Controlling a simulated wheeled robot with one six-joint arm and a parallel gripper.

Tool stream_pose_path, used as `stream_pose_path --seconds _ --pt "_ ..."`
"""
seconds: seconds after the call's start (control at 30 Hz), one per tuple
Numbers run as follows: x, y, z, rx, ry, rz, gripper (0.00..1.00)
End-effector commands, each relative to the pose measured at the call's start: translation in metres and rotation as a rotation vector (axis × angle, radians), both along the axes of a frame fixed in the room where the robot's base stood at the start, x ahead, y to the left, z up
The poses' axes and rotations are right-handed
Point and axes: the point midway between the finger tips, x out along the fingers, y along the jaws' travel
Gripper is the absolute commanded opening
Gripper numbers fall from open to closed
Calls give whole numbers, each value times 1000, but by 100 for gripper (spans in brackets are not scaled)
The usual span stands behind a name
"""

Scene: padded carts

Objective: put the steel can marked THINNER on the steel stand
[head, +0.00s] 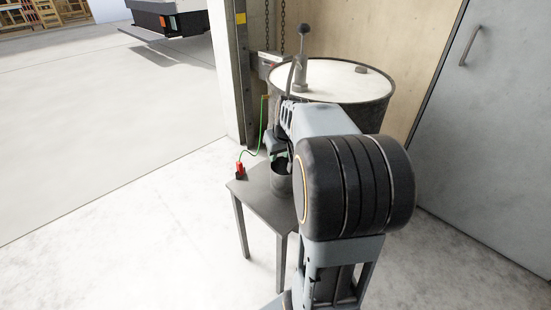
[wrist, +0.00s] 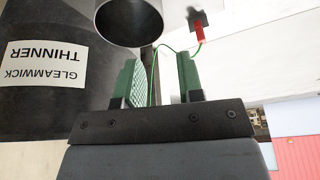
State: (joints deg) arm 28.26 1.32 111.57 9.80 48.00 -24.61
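A plain steel can (head: 280,187) stands upright on the grey steel stand (head: 254,190), partly hidden by my arm. Its open mouth (wrist: 130,22) and rim show at the top of the wrist view. I see no marking on this can; the side facing me shows no readable label. My gripper (head: 278,152) is over the stand, just above the can in the head view. In the wrist view its two green-padded fingers (wrist: 164,80) are spread apart with nothing between them, and the can appears beyond their tips, apart from them.
A dark drum (head: 375,115) with a pale lid and a hand pump (head: 303,70) stands behind the stand. Its label (wrist: 43,64) reads GLEAMWICK THINNER, upside down. A red clamp (head: 239,168) with a green cable grips the stand's left corner. Open floor lies left.

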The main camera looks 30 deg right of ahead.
Motion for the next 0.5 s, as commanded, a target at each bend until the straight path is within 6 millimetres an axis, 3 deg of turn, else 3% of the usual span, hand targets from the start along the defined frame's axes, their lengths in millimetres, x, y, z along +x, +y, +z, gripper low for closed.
stream_pose_path --seconds 0.07,0.17,0.3,0.4,0.5 --pt "-5 12 6 -1 3 11 35" --pt "-23 52 8 4 22 44 35" --pt "-66 117 0 3 59 99 35" --pt "-97 148 -11 -2 83 127 35" --pt "-121 167 -21 -8 98 147 35"
